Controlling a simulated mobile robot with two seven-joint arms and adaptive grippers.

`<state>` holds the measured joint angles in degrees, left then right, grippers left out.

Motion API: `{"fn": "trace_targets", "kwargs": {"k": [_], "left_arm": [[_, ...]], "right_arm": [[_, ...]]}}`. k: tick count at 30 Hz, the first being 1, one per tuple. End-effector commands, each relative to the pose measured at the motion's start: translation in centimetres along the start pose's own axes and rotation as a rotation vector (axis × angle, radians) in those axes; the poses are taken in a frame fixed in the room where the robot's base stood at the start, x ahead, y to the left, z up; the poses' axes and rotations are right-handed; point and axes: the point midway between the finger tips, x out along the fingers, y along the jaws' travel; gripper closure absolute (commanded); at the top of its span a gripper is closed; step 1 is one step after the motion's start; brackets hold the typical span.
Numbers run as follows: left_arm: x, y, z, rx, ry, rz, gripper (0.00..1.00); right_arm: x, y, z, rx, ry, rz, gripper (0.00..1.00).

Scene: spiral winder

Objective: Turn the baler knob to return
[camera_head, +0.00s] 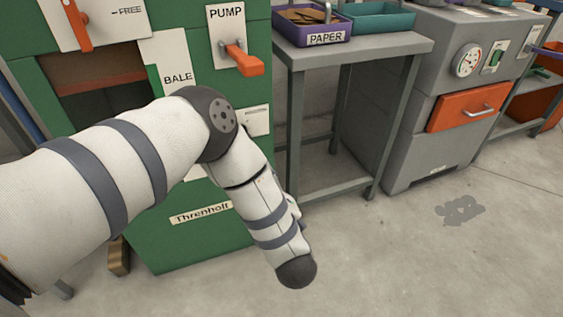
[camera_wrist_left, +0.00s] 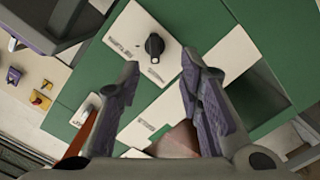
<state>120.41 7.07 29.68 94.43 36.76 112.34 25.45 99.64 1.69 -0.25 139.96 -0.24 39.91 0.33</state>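The black baler knob (camera_wrist_left: 154,45) sits on a white labelled plate (camera_wrist_left: 140,28) on the green baler (camera_wrist_left: 70,105) in the left wrist view. A pale mark shows on the knob. My left gripper (camera_wrist_left: 160,66) is open, with its two purple-padded fingers spread. The knob appears between and beyond the fingertips, and nothing is between the pads. In the head view the green baler (camera_head: 185,245) stands at the left, and my left arm crosses in front of it. I cannot make out the knob or the left gripper there. My right gripper is in neither view.
An orange PUMP lever (camera_head: 245,62) sticks out of the baler, with another orange lever (camera_head: 76,25) at upper left. A grey table (camera_head: 360,48) with a purple PAPER tray (camera_head: 312,40) stands to the right, beside a grey cabinet (camera_head: 410,110). The floor at right is clear.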

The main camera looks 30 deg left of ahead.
Motion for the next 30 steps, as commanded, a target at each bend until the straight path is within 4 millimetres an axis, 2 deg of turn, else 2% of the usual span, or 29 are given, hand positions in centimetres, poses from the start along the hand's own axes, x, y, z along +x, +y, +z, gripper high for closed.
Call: {"fn": "trace_targets", "kwargs": {"k": [2, 5, 12, 18, 22, 28, 29, 30], "left_arm": [[0.8, 0.4, -0.7, -0.036, 0.065, -0.006, 0.67], [2.3, 0.4, -1.0, -0.041, 0.074, -0.009, 0.67], [8.3, 0.7, -1.6, -0.038, 0.073, -0.001, 0.67], [11.7, 0.7, -1.8, -0.036, 0.069, -0.001, 0.67], [12.5, 0.8, -1.9, -0.035, 0.067, 0.001, 0.67], [12.6, 0.9, -1.9, -0.035, 0.066, 0.001, 0.67], [12.6, 0.9, -1.9, -0.035, 0.066, 0.001, 0.69], [12.6, 0.9, -1.9, -0.035, 0.066, 0.001, 0.78]], "right_arm": [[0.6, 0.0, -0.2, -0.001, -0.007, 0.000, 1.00], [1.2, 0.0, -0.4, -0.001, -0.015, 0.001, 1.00], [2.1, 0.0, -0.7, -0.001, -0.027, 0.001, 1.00], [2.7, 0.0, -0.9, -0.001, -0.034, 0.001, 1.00], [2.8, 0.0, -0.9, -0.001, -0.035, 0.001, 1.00], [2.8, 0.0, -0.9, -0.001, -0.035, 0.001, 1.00], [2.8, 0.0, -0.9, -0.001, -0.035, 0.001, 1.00], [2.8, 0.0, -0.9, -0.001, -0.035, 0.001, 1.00]]}}
